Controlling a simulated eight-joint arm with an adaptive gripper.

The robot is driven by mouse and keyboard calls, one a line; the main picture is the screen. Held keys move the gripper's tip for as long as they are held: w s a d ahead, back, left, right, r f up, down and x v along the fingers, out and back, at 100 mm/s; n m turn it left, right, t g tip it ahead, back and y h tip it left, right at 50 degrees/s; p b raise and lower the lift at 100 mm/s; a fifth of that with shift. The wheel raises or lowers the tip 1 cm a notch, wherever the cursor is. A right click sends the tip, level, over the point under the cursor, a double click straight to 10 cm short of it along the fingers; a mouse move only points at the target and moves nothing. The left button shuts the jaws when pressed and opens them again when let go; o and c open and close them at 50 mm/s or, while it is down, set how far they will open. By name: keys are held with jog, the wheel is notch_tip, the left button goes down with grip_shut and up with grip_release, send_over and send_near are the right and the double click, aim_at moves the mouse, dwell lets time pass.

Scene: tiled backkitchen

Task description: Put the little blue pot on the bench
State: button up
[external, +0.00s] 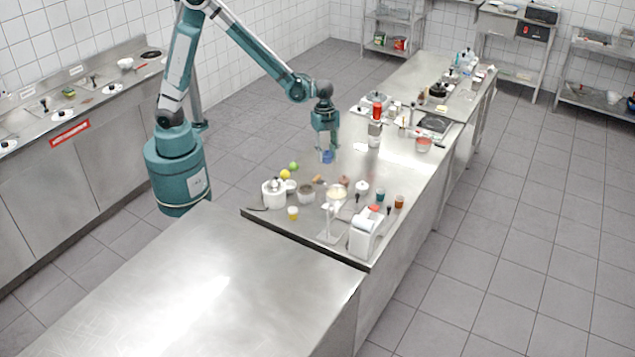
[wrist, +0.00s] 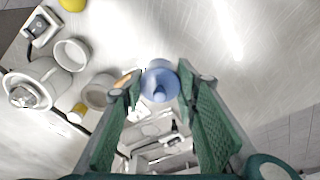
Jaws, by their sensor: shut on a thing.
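The little blue pot (external: 326,157) is held between the fingers of my gripper (external: 326,150) in the external view, over or at the back left part of the metal bench (external: 270,222). In the wrist view the blue pot (wrist: 160,82) sits between the two green fingertips of my gripper (wrist: 160,80), which are shut on it. I cannot tell whether the pot's base touches the bench or hangs a little above it.
A white appliance (external: 273,194), a white mixer-like machine (external: 365,234), bowls and small jars crowd the bench's near part. A lemon (external: 285,174) and a lime (external: 294,166) lie left of my gripper. Bare metal surrounds the pot. An empty bench (external: 200,290) stands in front.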

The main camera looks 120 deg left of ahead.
send_over(327, 180)
jog(key=shift+s+a+f, duration=0.1)
jog(key=shift+f, duration=1.4)
jog(key=shift+s+a+f, duration=0.1)
jog(key=shift+f, duration=1.35)
jog(key=shift+f, duration=0.1)
jog(key=shift+f, duration=1.95)
jog(key=shift+f, duration=0.15)
jog(key=o, duration=1.2)
jog(key=shift+s+a+r, duration=0.1)
jog(key=shift+s+r, duration=0.1)
jog(key=shift+r, duration=1.85)
jog(key=shift+s+a+r, duration=0.15)
jog(key=shift+s+r, duration=0.1)
jog(key=shift+r, duration=1.75)
jog(key=shift+s+a+r, duration=0.1)
jog(key=shift+s+r, duration=0.1)
jog(key=shift+r, duration=1.85)
